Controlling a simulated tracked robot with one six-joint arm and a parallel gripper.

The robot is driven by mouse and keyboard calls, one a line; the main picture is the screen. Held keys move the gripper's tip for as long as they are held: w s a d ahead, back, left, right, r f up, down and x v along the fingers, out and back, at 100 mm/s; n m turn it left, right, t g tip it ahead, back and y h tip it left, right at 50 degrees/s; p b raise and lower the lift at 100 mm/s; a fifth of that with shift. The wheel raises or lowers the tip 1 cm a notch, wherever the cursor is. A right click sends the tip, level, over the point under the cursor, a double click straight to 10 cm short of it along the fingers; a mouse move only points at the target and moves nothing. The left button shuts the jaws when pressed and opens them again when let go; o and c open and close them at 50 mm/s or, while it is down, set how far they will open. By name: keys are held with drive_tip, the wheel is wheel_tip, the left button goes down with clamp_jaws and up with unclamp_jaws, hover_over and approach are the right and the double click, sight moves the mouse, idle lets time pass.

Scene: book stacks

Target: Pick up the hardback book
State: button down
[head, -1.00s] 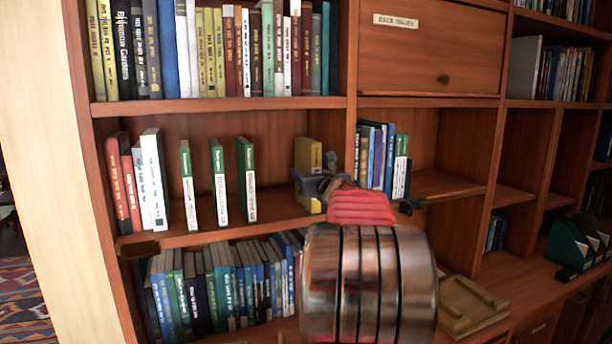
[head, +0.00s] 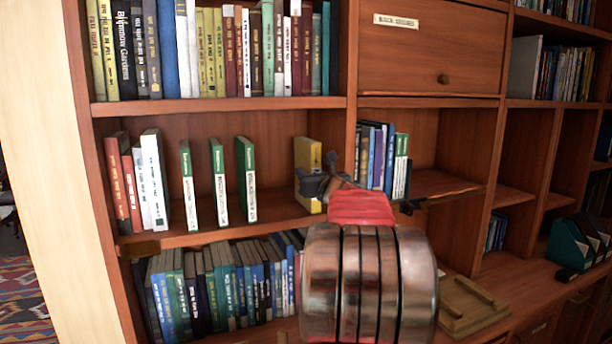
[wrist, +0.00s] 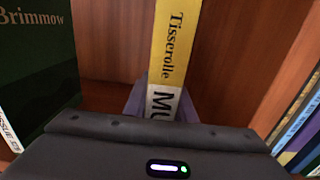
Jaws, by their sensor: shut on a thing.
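The hardback book is yellow (head: 308,158) and stands upright on the middle shelf, right of the green books. In the wrist view its yellow spine (wrist: 176,45) reads "Tisserolle", with a white band at the lower end. My gripper (head: 318,186) is at the lower part of the book, shut on it. The wrist view shows grey finger parts on both sides of the spine; the gripper body (wrist: 160,150) hides the spine's bottom. I cannot tell whether the book touches the shelf.
Several green books (head: 220,180) stand apart to the left; a green cover (wrist: 35,60) is close in the wrist view. Blue and white books (head: 380,155) stand beyond the divider (head: 350,130) at right. The shelf above (head: 220,104) limits height.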

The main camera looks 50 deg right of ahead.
sight(307, 148)
drive_tip(key=shift+r, duration=0.1)
idle(0.4)
drive_tip(key=shift+a+r, duration=0.2)
drive_tip(key=shift+r, duration=0.15)
wheel_tip(307, 148, up, 6)
drive_tip(key=shift+s+a+r, duration=0.1)
drive_tip(key=shift+r, duration=0.15)
drive_tip(key=s+a, duration=0.3)
drive_tip(key=a, duration=0.6)
drive_tip(key=s+a, duration=0.3)
drive_tip(key=a, duration=0.6)
drive_tip(key=shift+s+f, duration=0.15)
drive_tip(key=shift+s, duration=0.15)
